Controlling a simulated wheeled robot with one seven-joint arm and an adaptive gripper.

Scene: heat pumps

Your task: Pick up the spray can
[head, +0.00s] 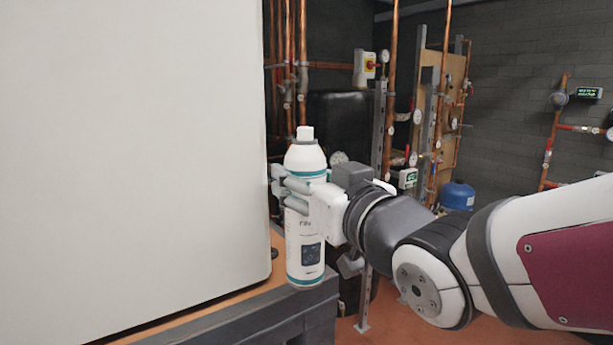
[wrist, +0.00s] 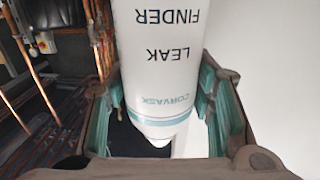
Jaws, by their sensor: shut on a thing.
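The spray can (head: 305,235) is white with teal bands and a white cap, and it is upright at the corner of a dark-edged bench (head: 280,305). In the head view its base is at the bench's edge; I cannot tell whether it touches the top. My gripper (head: 300,190) comes from the right and is shut around the can's upper body. In the wrist view the can (wrist: 165,65) shows "LEAK FINDER" upside down, between the teal-padded fingers of my gripper (wrist: 160,110). Part of the can is hidden by the fingers in the head view.
A large white cabinet (head: 130,150) stands on the bench just left of the can. Copper pipes (head: 393,90) and gauges rise behind. A blue tank (head: 457,195) stands at the back right. Orange floor (head: 400,330) shows right of the bench.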

